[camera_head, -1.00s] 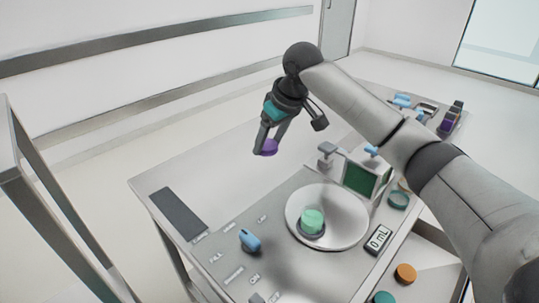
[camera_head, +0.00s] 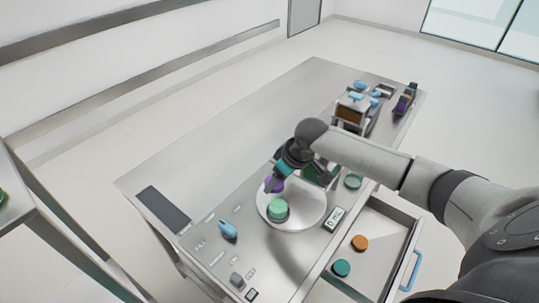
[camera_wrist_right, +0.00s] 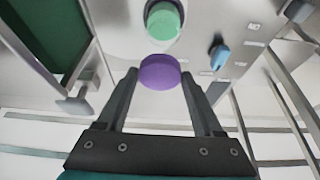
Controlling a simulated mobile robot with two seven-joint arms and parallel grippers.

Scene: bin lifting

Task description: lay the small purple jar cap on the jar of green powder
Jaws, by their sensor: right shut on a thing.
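The small purple jar cap (camera_head: 274,184) is held between the fingertips of my right gripper (camera_head: 276,180), above the table. In the right wrist view the purple cap (camera_wrist_right: 160,72) sits between the two fingers (camera_wrist_right: 160,82). The jar of green powder (camera_head: 278,208) stands on the round white plate (camera_head: 303,216) and looks open at the top. The jar (camera_wrist_right: 163,22) also shows in the right wrist view, just beyond the cap and apart from it. The held cap is beside and behind the jar in the head view. My left gripper is not in view.
A blue object (camera_head: 228,230) lies left of the plate. A digital display (camera_head: 335,218) is at its right. An open drawer (camera_head: 384,262) holds an orange cap (camera_head: 360,243) and a teal cap (camera_head: 341,268). A dark green panel stands behind the plate.

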